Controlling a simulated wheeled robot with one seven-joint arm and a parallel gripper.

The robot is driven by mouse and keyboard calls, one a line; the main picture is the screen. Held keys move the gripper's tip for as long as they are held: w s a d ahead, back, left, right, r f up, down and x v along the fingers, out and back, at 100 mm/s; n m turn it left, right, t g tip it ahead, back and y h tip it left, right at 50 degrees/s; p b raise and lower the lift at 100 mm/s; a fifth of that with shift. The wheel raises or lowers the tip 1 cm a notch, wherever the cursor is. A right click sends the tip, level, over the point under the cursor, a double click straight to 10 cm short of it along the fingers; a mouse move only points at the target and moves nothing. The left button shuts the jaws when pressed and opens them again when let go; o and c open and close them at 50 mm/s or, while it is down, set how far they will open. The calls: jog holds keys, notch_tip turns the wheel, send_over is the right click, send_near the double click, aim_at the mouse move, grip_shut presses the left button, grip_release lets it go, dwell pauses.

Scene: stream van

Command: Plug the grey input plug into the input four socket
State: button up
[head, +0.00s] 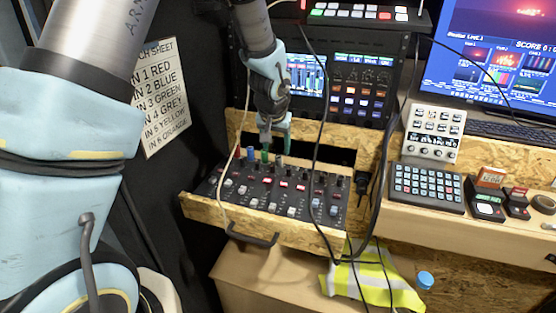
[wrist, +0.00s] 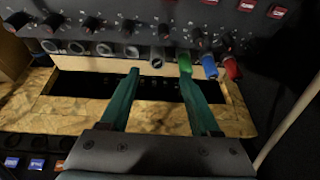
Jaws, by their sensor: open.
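The grey input plug (wrist: 157,60) sits at the fourth socket place of the mixer's rear row, beside the green plug (wrist: 184,64). I cannot tell how deep it sits. It also shows in the head view (head: 279,160), just below my gripper. My gripper (wrist: 160,80) is open, its two green fingers apart and pointing toward the socket row. The grey plug appears between the fingertips' lines but beyond them, with no clear contact. In the head view my gripper (head: 276,146) hangs over the rear edge of the mixer (head: 270,190).
A blue plug (wrist: 209,65) and a red plug (wrist: 232,69) stand beyond the green one. Bare sockets (wrist: 104,49) lie on the other side. A patch sheet (head: 160,90) lists IN 4 GREY. Black cables (head: 322,140) hang across the right side of the mixer.

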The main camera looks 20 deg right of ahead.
aim_at(278, 156)
jog(key=shift+s+p+x, duration=0.15)
jog(key=shift+p+x, duration=0.35)
jog(key=shift+x, duration=1.1)
jog(key=shift+s+p+x, duration=0.15)
jog(key=shift+p+x, duration=0.3)
jog(key=shift+x, duration=1.1)
jog(key=shift+f, duration=0.1)
grip_shut()
